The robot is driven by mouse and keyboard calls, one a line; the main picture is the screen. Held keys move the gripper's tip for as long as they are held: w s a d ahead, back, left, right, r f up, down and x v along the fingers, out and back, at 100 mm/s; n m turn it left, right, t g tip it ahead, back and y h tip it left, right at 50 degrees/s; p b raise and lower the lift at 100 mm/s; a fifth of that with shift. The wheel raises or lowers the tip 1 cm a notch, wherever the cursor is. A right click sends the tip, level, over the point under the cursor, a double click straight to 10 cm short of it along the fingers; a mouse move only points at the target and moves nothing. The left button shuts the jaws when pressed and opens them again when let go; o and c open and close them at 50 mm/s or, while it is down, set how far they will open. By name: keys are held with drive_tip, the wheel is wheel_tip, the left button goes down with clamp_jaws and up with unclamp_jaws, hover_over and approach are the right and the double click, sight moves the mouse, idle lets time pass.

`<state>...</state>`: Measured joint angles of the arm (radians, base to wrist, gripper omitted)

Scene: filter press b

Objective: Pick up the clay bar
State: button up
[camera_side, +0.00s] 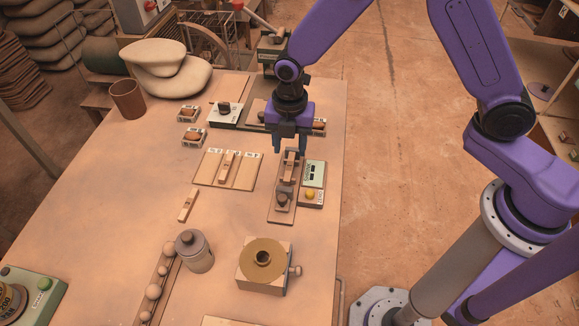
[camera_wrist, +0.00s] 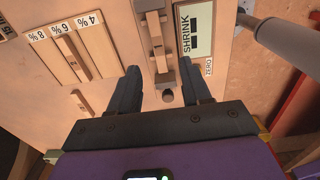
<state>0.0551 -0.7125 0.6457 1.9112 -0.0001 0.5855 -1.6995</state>
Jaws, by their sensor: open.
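A tan clay bar (camera_side: 289,168) lies lengthwise in the shrink gauge (camera_side: 282,210), and it also shows in the wrist view (camera_wrist: 157,42). My gripper (camera_side: 289,150) is just above the far part of the gauge, pointing down. In the wrist view my gripper (camera_wrist: 160,88) is open, with a finger on each side of the gauge's line and nothing held. A similar tan bar (camera_side: 227,165) lies on the labelled board (camera_side: 245,175), left of the gauge. A smaller bar (camera_side: 187,206) lies on the table.
The SHRINK readout box (camera_side: 313,174) stands right beside the gauge. A grey lidded jar (camera_side: 195,252), a wooden rack of balls (camera_side: 155,290) and a block with a brass disc (camera_side: 264,262) stand nearer. The table's right edge is close. The left middle of the table is clear.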

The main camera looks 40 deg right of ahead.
sight(289, 167)
drive_tip(key=shift+f, duration=3.45)
clamp_jaws()
